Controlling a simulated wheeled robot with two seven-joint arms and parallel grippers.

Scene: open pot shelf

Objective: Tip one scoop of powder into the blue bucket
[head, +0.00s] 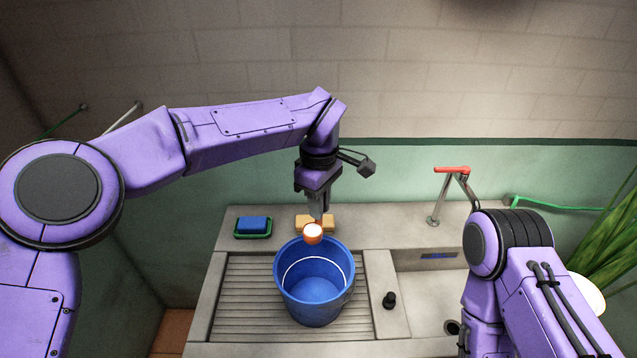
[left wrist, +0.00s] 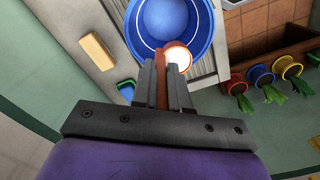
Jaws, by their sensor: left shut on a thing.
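A blue bucket (head: 300,303) stands upright on the ribbed drainboard, and its inside looks empty of anything but a pale ring line. It also shows in the left wrist view (left wrist: 145,27). My left gripper (head: 318,214) is shut on the handle of an orange scoop (head: 313,239) and points down. The scoop's round cup holds white powder and looks about level. In the head view it overlaps the bucket's far rim; in the left wrist view the cup (left wrist: 187,61) sits at the rim's edge. My right gripper is out of view.
Behind the bucket are a blue sponge (head: 252,223) in a green dish and a yellow block (head: 327,223). A black plug (head: 389,300), a sink and a red-handled tap (head: 451,170) are to the right. Several coloured pots show in the left wrist view (left wrist: 262,77).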

